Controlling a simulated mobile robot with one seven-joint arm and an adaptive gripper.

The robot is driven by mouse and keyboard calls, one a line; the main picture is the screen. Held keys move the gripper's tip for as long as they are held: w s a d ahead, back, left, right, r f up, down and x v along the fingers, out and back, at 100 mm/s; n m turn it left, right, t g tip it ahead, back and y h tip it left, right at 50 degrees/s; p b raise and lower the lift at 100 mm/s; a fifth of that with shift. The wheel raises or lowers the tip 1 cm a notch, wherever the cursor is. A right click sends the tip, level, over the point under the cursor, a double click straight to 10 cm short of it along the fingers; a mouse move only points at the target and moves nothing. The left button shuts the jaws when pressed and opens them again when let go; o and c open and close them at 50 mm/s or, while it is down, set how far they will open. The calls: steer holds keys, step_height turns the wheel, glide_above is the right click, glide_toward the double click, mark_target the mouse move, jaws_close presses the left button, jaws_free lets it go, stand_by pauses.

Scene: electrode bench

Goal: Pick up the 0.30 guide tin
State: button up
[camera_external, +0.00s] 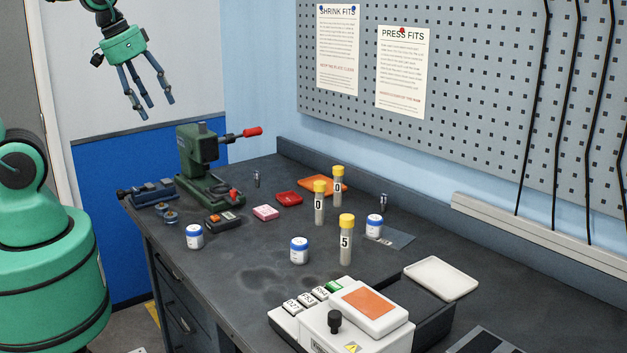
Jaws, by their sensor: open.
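My gripper (146,108) hangs at the upper left, above and beyond the far left end of the dark bench (235,275). Its slim fingers are spread apart with nothing between them. It is well away from everything on the bench. No label reading 0.30 can be made out. A flat pink tin (265,213) and a flat red tin (289,199) lie farther back. I cannot tell which is the 0.30 guide tin.
Yellow-capped tubes (346,245) stand among the jars. A green press (200,165) with a red-tipped handle stands at the back left. A white device (350,325) and a pale tray (440,278) occupy the front right. The bench's front left is clear.

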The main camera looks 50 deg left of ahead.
steer(key=w+d+f+g, duration=0.2)
steer(key=w+d+f, duration=0.2)
steer(key=f, duration=0.5)
steer(key=g+p, duration=0.2)
glide_above(194, 228)
step_height(194, 228, down, 12)
steer(key=r, duration=0.1)
steer(key=shift+a+f+m, duration=0.15)
steer(key=shift+f+m, duration=0.1)
steer(key=shift+m, duration=0.15)
steer(key=shift+f, duration=0.15)
steer(key=shift+f+b, duration=0.9)
steer(key=shift+f, duration=3.25)
steer(key=shift+f, duration=0.1)
steer(key=shift+f+b, duration=0.7)
steer(key=shift+f, duration=1.85)
steer(key=c, duration=1.4)
